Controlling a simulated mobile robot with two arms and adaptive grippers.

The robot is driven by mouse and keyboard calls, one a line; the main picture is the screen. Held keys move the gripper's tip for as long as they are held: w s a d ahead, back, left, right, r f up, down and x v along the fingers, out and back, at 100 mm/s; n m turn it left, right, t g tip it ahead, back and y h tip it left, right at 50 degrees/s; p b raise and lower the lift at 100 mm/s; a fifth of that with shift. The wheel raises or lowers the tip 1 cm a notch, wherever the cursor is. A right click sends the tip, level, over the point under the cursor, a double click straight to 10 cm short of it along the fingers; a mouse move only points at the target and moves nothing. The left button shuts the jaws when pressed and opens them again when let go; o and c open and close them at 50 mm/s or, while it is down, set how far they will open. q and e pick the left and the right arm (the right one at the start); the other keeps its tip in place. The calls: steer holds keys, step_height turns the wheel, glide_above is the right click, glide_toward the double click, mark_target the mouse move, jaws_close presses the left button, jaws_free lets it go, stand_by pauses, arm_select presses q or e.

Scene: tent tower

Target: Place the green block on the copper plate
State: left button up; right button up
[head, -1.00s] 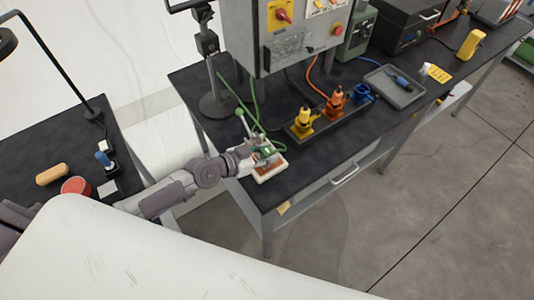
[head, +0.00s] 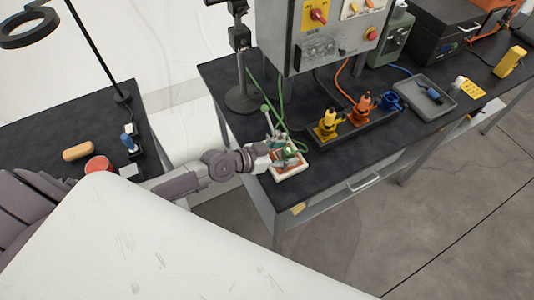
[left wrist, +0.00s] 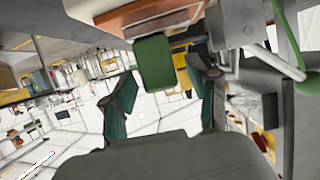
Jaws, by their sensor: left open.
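The green block (left wrist: 154,64) shows in the left wrist view just ahead of my open fingers, in line with the gap between them. It overlaps the edge of the copper plate (left wrist: 149,11) in that view and seems to rest on it; exact contact is hard to tell. In the head view the copper plate (head: 288,170), with a pale border, lies at the near left corner of the dark bench. The block (head: 290,152) is small there and partly hidden by my left gripper (head: 284,156), which is open over the plate. My right gripper is not in view.
A green-handled lever (head: 265,109) and green cable stand close behind the plate. A rack with yellow and orange connectors (head: 345,129) is to the right, below a grey control box (head: 325,45). A side table (head: 45,140) is at left.

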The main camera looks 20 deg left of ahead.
arm_select(q)
steer(key=b+v, duration=0.1)
steer(key=v, duration=0.9)
steer(key=shift+s+a+b, duration=0.2)
steer(key=shift+s+b, duration=0.1)
steer(key=shift+r, duration=0.1)
stand_by(0.4)
